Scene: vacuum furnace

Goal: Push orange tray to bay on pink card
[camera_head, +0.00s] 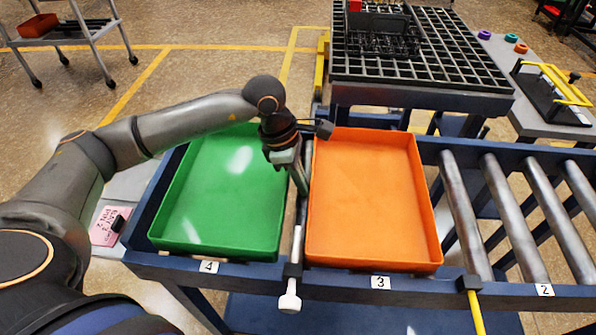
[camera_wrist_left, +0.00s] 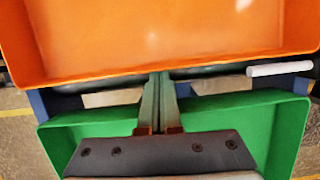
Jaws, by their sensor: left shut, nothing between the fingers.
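The orange tray (camera_head: 368,195) sits empty on the roller table in the bay labelled 3 (camera_head: 380,282). In the left wrist view the orange tray (camera_wrist_left: 160,35) fills the top. My left gripper (camera_head: 303,188) is shut and empty, pointing down between the green tray and the orange tray's left wall. In the left wrist view its fingertips (camera_wrist_left: 162,76) are close to the orange wall; I cannot tell whether they touch. The pink card (camera_head: 108,226) lies at the left, its writing too small to read surely. The bay labelled 2 (camera_head: 544,290) shows bare rollers. My right gripper is out of view.
An empty green tray (camera_head: 225,190) sits in the bay labelled 4 (camera_head: 208,267). A white-tipped lever (camera_head: 290,302) lies between the trays. A yellow-handled lever (camera_head: 475,312) stands between bays 3 and 2, its handle hanging at the front. A grid-topped table (camera_head: 420,85) stands behind.

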